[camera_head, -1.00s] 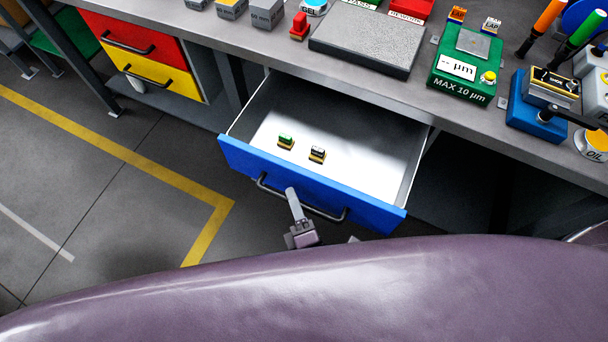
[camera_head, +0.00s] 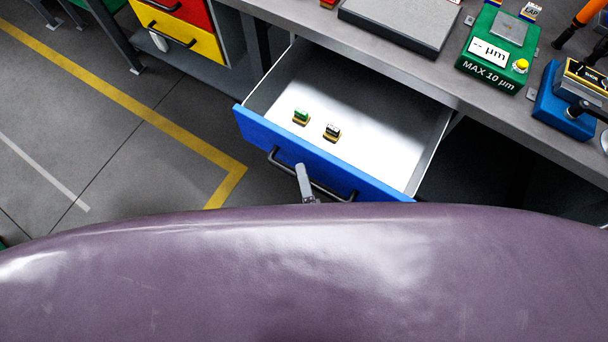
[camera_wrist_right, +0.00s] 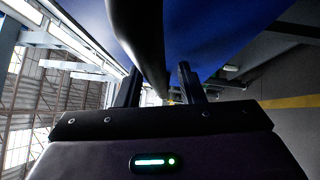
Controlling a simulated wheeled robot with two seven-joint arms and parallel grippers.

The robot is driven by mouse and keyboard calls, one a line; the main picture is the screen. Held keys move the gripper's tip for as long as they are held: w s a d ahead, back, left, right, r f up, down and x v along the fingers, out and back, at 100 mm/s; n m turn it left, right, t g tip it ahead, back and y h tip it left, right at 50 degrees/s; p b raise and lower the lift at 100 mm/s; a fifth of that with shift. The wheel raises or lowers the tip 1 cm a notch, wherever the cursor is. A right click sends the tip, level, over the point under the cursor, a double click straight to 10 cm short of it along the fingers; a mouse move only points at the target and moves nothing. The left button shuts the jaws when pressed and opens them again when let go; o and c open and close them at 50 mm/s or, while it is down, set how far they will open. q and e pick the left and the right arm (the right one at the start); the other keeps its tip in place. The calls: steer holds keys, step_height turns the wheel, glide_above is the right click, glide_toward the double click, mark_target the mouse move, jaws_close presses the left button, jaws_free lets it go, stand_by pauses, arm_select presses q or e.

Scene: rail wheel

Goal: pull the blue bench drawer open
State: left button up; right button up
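The blue bench drawer (camera_head: 285,138) is pulled well out from under the bench, its white inside (camera_head: 360,110) in plain view. Its dark bar handle (camera_head: 335,193) runs along the blue front. My right gripper (camera_head: 304,182) is at the handle, and one grey finger shows across it. In the right wrist view the two fingers of the right gripper (camera_wrist_right: 160,82) stand apart. The dark handle bar (camera_wrist_right: 140,35) runs between them, with a gap visible beside the right finger. Contact is hard to tell. My left gripper is not in view.
A green block (camera_head: 301,117) and a dark-topped block (camera_head: 332,132) lie in the drawer. The bench top (camera_head: 440,72) holds a grey plate (camera_head: 400,22), a green gauge (camera_head: 495,55) and a blue fixture (camera_head: 562,105). Floor left of the drawer is clear.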

steer(key=b+v, duration=0.1)
steer(key=v, duration=0.6)
steer(key=shift+s, duration=0.4)
steer(key=shift+d, duration=0.15)
steer(key=d+f+m+g+h, duration=0.1)
steer(key=d+f+m+g, duration=0.35)
steer(key=f, duration=0.95)
steer(key=d+f+m+g+h, duration=0.1)
steer(key=d+f+m+g, duration=0.4)
steer(key=f, duration=0.9)
steer(key=s+d+f+m+g+h, duration=0.1)
steer(key=s+d+f+m+g, duration=0.7)
steer(key=s+f, duration=0.5)
steer(key=s+d+m, duration=0.1)
steer(key=d+m, duration=0.1)
steer(key=shift+s+d+g+h, duration=0.2)
steer(key=shift+d+g+h, duration=0.1)
steer(key=shift+g+h, duration=0.1)
